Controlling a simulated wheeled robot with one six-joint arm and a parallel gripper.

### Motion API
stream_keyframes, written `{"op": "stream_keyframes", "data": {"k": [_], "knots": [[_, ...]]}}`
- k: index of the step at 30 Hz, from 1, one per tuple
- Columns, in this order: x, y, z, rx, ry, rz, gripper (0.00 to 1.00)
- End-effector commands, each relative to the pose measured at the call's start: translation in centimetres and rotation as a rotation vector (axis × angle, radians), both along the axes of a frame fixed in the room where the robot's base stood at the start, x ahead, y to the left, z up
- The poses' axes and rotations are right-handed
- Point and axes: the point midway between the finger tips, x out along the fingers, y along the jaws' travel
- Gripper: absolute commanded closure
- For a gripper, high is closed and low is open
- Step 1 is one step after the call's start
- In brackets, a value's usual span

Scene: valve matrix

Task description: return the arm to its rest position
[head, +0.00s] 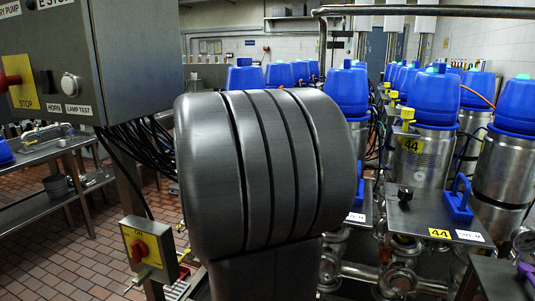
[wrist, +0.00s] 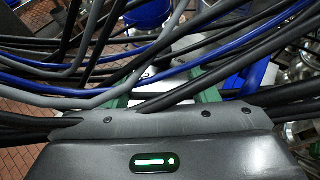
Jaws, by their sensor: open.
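My arm's large dark grey rounded link fills the middle of the head view and hides my gripper there. In the wrist view the grey gripper housing, with a lit green indicator, spans the bottom. My gripper (wrist: 162,98) shows beyond it as two green finger parts set apart, partly covered by cables. It is open, and I see nothing held between the fingers. A bundle of black, grey and blue cables (wrist: 75,75) crosses close in front of the gripper; whether they touch it I cannot tell.
A grey control box (head: 135,50) hangs at upper left, with a yellow switch box (head: 147,248) below it. Blue-capped steel valves (head: 430,130) stand in rows at right, with a plate (head: 415,215) and pipes in front. Brick-tiled floor (head: 90,235) lies open at lower left.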

Motion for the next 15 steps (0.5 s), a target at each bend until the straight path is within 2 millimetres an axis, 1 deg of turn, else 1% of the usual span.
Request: {"op": "stream_keyframes", "data": {"k": [1, 6, 10, 15], "knots": [[-0.9, -0.3, 0.7, 0.001, -0.002, 0.0, 0.46], [-3.1, -0.9, 1.7, 0.001, -0.002, 0.0, 0.46], [-4.2, -1.3, 2.1, 0.001, -0.001, 0.0, 0.46], [-4.9, -1.5, 2.2, 0.001, 0.0, 0.0, 0.46]]}}
